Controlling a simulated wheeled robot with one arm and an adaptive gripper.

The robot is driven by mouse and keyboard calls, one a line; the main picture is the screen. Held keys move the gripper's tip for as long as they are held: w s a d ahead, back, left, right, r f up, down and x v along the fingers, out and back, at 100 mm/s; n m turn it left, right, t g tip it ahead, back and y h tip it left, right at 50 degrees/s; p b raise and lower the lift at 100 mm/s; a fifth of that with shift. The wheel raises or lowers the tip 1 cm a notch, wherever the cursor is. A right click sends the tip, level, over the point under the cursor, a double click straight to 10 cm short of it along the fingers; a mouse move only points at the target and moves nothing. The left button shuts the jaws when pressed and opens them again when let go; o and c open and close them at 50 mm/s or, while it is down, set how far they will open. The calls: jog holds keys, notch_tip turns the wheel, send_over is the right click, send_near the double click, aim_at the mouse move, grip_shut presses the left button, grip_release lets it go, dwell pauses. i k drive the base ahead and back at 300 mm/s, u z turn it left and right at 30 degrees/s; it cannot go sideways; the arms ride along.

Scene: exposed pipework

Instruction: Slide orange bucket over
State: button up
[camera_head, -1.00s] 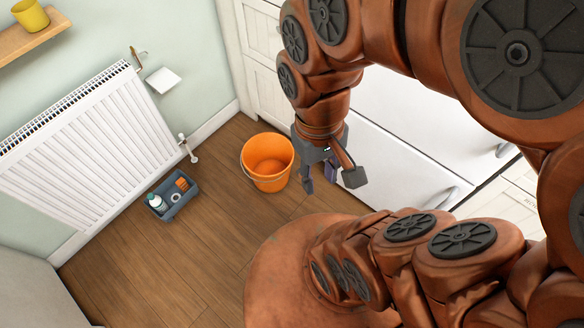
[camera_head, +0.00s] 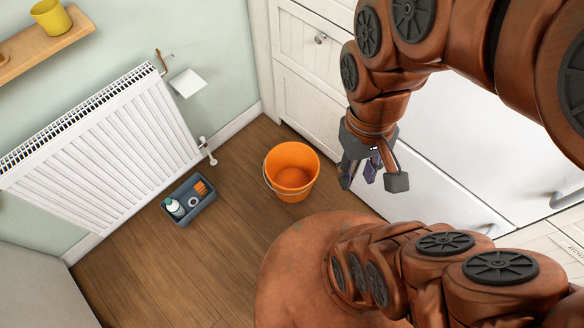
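The orange bucket (camera_head: 291,173) stands upright on the wooden floor in the head view. Its inside looks empty, and a thin handle hangs down at its left side. My gripper (camera_head: 370,182) is to the right of the bucket in the picture, pointing down, with its dark fingers apart. A gap shows between the gripper and the bucket. I see nothing held between the fingers.
A white radiator (camera_head: 105,155) with a valve (camera_head: 207,151) is on the left wall. A dark caddy (camera_head: 189,200) with a bottle stands left of the bucket. White cabinets (camera_head: 308,80) stand behind. Floor (camera_head: 150,260) is clear at lower left.

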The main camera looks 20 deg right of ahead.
aim_at(292, 169)
jog(key=u, duration=0.5)
jog(key=k, duration=0.6)
jog(key=u, duration=0.7)
jog(key=i, duration=1.1)
jog(key=z, duration=0.75)
